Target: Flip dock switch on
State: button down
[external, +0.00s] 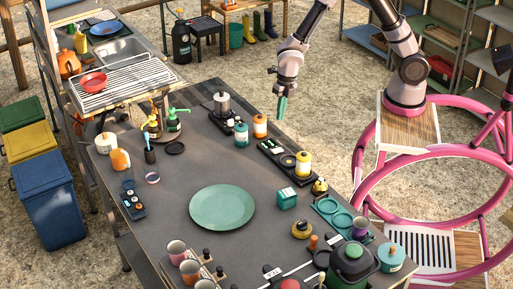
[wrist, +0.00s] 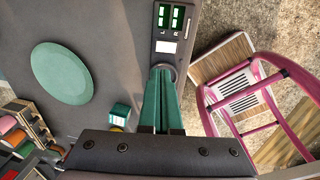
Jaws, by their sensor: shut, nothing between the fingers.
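The black dock (external: 269,147) lies along the table's right edge in the external view. In the wrist view the dock (wrist: 166,58) shows two green switches (wrist: 171,17) side by side, with small letters by them, and a white label below. I cannot tell whether either switch is on or off. A yellow canister (external: 303,164) stands at the dock's near end in the external view. My gripper (external: 281,115) is shut and empty, pointing down above the table's right edge, apart from the dock. Its green fingers (wrist: 162,78) hide part of the dock in the wrist view.
The table is bare between plate and dock.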

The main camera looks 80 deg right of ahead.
aim_at(275, 150)
jog(key=f, duration=0.4)
jog(key=w+a+f, duration=0.1)
jog(key=f, duration=0.8)
jog(key=shift+w+a+f, duration=0.2)
jog(key=shift+f, duration=0.15)
jog(key=shift+f, duration=0.1)
jog(key=shift+a+f, duration=0.1)
jog(key=shift+s, duration=0.1)
jog(key=shift+s+d, duration=0.45)
jog(key=shift+d, duration=0.15)
jog(key=shift+r, duration=0.25)
notch_tip(275, 150, up, 14)
jog(key=s+d, duration=0.1)
jog(key=shift+s+d+f, duration=0.15)
jog(key=shift+s+d, duration=0.05)
